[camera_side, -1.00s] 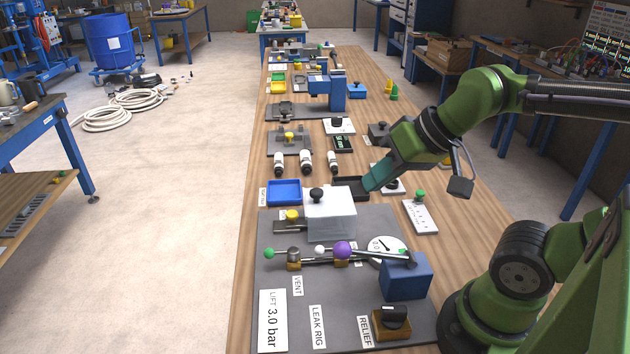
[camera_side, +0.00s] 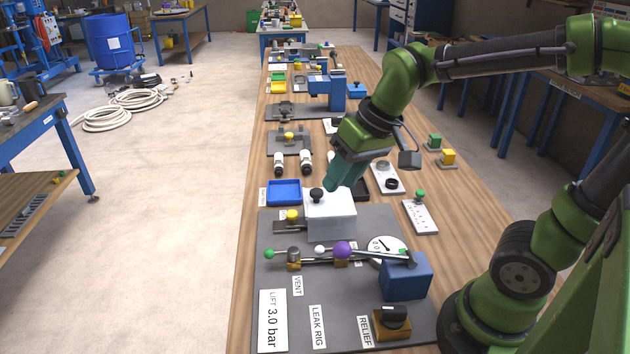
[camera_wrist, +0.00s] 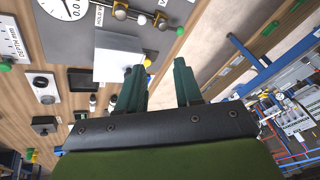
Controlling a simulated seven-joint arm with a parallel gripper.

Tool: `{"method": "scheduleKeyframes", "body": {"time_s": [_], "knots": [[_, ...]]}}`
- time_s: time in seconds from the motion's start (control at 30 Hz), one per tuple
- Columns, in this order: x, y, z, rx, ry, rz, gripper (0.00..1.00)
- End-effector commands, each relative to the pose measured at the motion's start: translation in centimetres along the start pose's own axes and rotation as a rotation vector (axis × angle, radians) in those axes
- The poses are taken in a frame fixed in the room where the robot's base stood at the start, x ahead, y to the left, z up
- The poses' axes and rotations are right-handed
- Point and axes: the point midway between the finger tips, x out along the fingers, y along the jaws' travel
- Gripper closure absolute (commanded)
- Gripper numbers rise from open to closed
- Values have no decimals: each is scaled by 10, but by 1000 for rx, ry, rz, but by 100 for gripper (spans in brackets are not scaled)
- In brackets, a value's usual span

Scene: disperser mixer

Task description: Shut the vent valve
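The vent valve (camera_side: 293,257) is a small metal body on a brass block on the grey rig plate (camera_side: 275,320), beside the VENT label (camera_side: 297,286). A thin lever with a green ball (camera_side: 269,254) at its end points left from it. A white ball (camera_side: 320,250) and a purple ball (camera_side: 342,250) stand to its right along the pipe. My gripper (camera_side: 332,185) is behind and above the white box (camera_side: 332,215), apart from the valve. In the wrist view my gripper (camera_wrist: 158,72) has its two fingers apart with nothing between them.
The white box with a black knob (camera_side: 316,194) stands between my gripper and the valve. A dial gauge (camera_side: 385,250), a blue block (camera_side: 406,277) and a black relief knob (camera_side: 394,316) are to the right. A blue tray (camera_side: 285,192) lies at the left.

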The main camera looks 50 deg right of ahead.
Motion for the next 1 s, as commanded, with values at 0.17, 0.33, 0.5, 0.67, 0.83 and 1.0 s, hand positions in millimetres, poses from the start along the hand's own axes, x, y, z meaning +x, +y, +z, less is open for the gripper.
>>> {"method": "scheduleKeyframes", "body": {"time_s": [0.17, 0.33, 0.5, 0.67, 0.83, 1.0], "knots": [[33, -17, -42, -226, -187, 32, 65], [68, -32, -75, -481, -358, 12, 65], [88, -44, -100, -732, -481, -53, 65], [74, -51, -109, -886, -501, -102, 65], [75, -51, -103, -943, -522, -129, 65], [94, -48, -92, -946, -524, -130, 65]]}}
